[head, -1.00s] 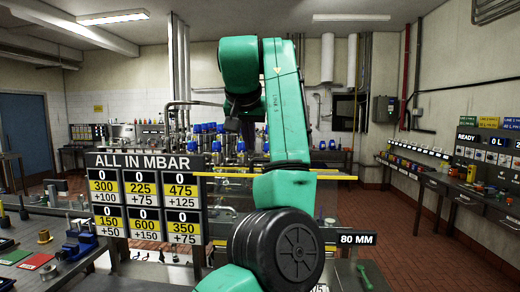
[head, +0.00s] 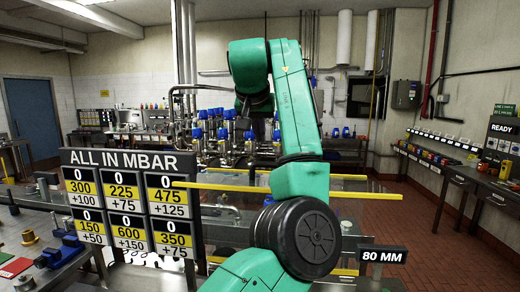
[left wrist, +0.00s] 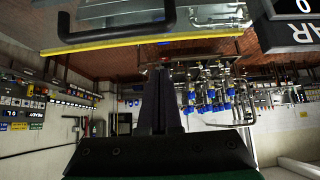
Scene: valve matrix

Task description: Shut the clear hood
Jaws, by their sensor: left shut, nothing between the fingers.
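The clear hood is hard to make out because its panels are see-through. Yellow bars (head: 225,187) that look like its edges cross behind my left arm in the head view, one of them further back. In the left wrist view, which is upside down, a yellow edge strip (left wrist: 180,38) and a black bar handle (left wrist: 118,32) lie across the top, beyond my left gripper (left wrist: 160,72). Its dark fingers are together and empty, apart from the handle. In the head view the fingertips are hidden or too small to tell. My right gripper is not in view.
A number board (head: 130,205) stands left of my arm, and an 80 MM sign (head: 383,255) at lower right. Blue-topped valves and pipes (head: 225,135) stand behind. A side bench (head: 450,165) runs along the right wall. Red tiled floor (head: 420,230) is open at right.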

